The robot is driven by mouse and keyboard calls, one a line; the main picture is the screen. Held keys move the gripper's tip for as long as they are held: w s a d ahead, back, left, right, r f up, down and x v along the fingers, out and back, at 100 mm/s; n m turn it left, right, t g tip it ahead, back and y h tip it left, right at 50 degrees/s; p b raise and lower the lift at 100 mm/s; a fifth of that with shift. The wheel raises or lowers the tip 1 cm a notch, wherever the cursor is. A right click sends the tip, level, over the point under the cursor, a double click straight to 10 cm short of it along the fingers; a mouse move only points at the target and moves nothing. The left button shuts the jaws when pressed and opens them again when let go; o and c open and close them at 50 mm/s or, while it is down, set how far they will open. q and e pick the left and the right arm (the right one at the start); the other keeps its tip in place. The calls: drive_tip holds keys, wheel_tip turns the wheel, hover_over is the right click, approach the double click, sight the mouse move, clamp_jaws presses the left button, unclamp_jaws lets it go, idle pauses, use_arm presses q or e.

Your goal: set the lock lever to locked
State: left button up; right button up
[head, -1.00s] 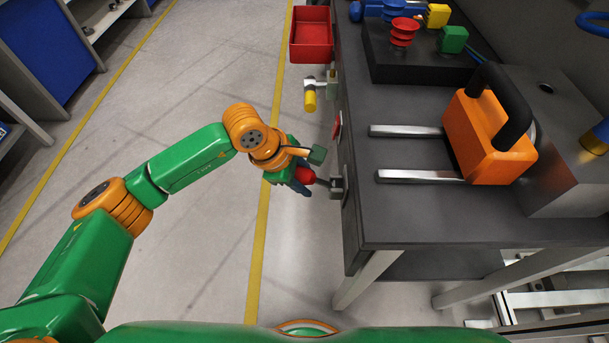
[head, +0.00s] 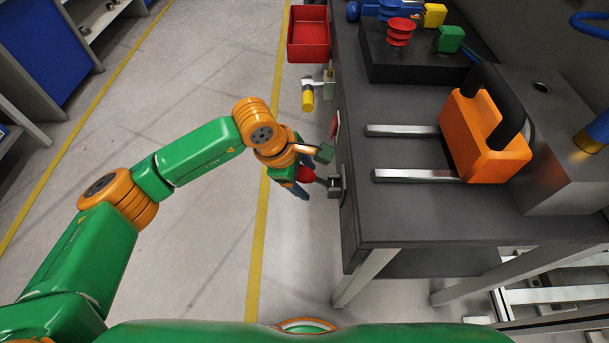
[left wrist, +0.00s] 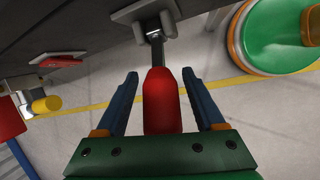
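The lock lever has a red handle (head: 306,175) on a short metal stem, fixed to a grey bracket (head: 336,187) on the bench's left side. In the left wrist view the red handle (left wrist: 160,105) points from the bracket toward my palm. My left gripper (head: 302,188) is at the lever. In the left wrist view its blue fingers (left wrist: 160,75) stand open on either side of the handle, with a visible gap on each side. In the head view the hand partly hides the handle. My right gripper is in neither view.
The dark bench (head: 400,215) carries an orange block with a black handle (head: 485,135) and two metal bars. A yellow-tipped lever (head: 308,98) and a red bin (head: 308,35) are farther along the bench's side. The floor left of the bench is clear.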

use_arm(q)
drive_tip(key=v, duration=0.7)
idle(0.3)
